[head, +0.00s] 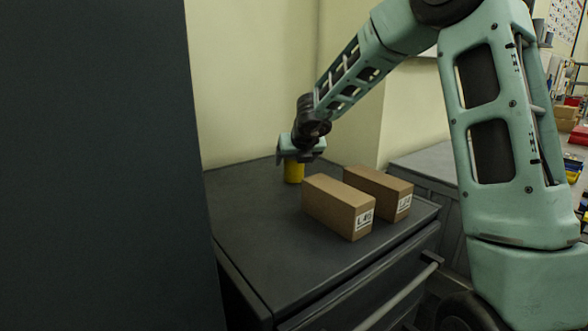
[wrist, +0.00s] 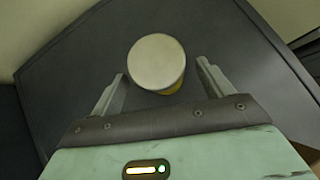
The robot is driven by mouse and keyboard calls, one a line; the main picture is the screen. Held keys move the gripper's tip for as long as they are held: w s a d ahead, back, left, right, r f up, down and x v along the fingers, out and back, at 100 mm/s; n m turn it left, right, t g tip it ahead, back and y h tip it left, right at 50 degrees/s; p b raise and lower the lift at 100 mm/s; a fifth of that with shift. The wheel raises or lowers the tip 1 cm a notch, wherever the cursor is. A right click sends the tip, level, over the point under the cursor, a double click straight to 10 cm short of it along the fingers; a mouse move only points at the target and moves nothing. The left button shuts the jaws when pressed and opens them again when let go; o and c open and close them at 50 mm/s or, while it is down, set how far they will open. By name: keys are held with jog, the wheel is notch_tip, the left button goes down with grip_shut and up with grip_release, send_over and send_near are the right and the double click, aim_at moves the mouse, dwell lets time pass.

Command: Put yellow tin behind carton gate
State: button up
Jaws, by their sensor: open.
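The yellow tin (head: 293,172) stands upright near the back of the dark cabinet top, behind the cartons. In the wrist view its pale round lid (wrist: 156,61) shows, with a bit of yellow side below it. My gripper (head: 297,158) is over the tin in the head view and hides its upper part. In the wrist view my gripper (wrist: 161,75) is open, with one finger on each side of the tin and gaps at both sides. Two brown cartons form the gate: the left carton (head: 327,203) and the right carton (head: 376,186), side by side with a narrow gap.
The dark cabinet top (head: 255,230) is clear at its left and front. A wall closes off its back. A tall dark panel (head: 100,170) fills the left of the head view. Another grey surface (head: 430,165) lies beyond the right edge.

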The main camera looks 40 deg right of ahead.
aim_at(294, 162)
jog(key=x, duration=0.3)
jog(key=shift+w+f, duration=0.1)
jog(key=shift+f, duration=0.05)
jog(key=shift+c, duration=0.3)
jog(key=c, duration=1.4)
